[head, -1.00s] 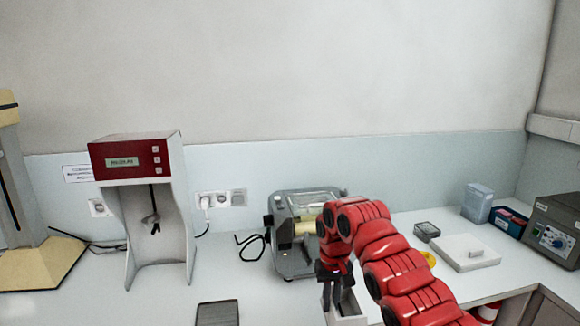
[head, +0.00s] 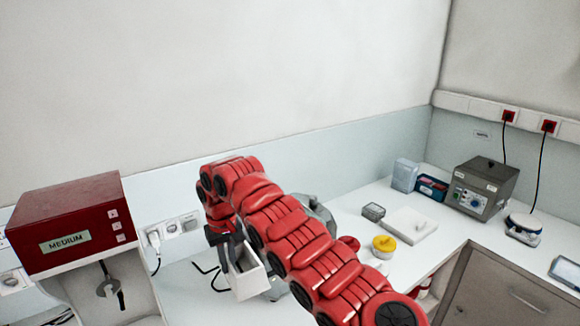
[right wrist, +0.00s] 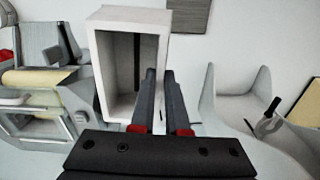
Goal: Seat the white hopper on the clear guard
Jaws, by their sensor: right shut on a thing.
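My right gripper (head: 231,256) is shut on the white hopper (head: 248,283), an open white box held in the air in front of the mill. In the right wrist view the gripper (right wrist: 162,102) pinches the hopper's right wall, and the hopper's opening (right wrist: 104,18) faces the camera. The grey mill (head: 322,218) is mostly hidden behind my red arm in the head view. In the right wrist view the mill with its cream roller (right wrist: 38,78) is to the left of the hopper, apart from it. I cannot clearly make out the clear guard. My left gripper is out of view.
A red and white mixer (head: 78,222) marked MEDIUM stands at the left. On the right of the bench are a yellow-lidded pot (head: 384,243), a white slab (head: 409,225), a small clear box (head: 373,211) and a grey control box (head: 481,185). A wall socket (head: 170,229) is behind.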

